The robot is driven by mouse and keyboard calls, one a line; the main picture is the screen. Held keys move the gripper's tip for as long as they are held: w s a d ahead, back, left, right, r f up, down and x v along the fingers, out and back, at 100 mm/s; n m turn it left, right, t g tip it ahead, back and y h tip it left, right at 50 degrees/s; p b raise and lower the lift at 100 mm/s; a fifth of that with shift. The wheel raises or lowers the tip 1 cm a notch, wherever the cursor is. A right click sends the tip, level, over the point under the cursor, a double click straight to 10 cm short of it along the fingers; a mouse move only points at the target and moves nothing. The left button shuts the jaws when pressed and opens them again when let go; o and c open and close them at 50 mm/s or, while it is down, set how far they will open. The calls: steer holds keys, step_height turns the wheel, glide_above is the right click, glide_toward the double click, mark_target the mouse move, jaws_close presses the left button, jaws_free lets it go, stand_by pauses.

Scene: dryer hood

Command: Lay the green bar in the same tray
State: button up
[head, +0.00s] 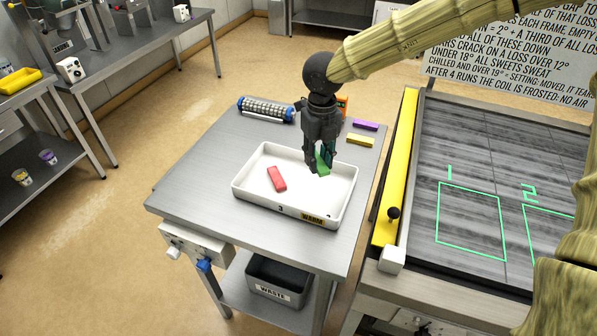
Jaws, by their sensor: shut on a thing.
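The green bar (322,164) is between the fingers of my gripper (319,170), which is shut on it. My gripper points down over the right part of a white tray (245,193). The bar hangs tilted; I cannot tell whether its lower end touches the tray floor. A red bar (277,178) lies in the left part of the same tray. The tray carries a label and the number 3 on its front wall. The gripper fingers hide part of the green bar.
The tray stands on a metal table (180,195). Behind it lie a yellow bar (361,140), a purple bar (365,125) and a blue-ended roller (266,109). An orange thing is partly hidden behind my gripper. A dark plate with green outlines (470,190) stands at right.

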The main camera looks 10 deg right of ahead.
mark_target(322, 171)
steer(key=s+f+p, duration=0.1)
steer(key=s+f, duration=0.2)
steer(key=shift+f, duration=0.25)
steer(key=shift+s, duration=0.2)
steer(key=f, duration=0.1)
steer(key=w+f+p, duration=0.1)
steer(key=f, duration=0.1)
steer(key=w+f, duration=0.1)
steer(key=shift+w+f, duration=0.2)
steer(key=shift+f, duration=0.1)
steer(key=shift+s+f, duration=0.2)
steer(key=shift+s+r, duration=0.1)
steer(key=shift+s, duration=0.25)
steer(key=shift+w, duration=0.15)
steer(key=o, duration=0.9)
steer(key=shift+w+f, duration=0.2)
steer(key=shift+f, duration=0.05)
steer(key=shift+o, duration=0.6)
steer(key=shift+s+r, duration=0.15)
steer(key=shift+s, duration=0.05)
steer(key=shift+w, duration=0.15)
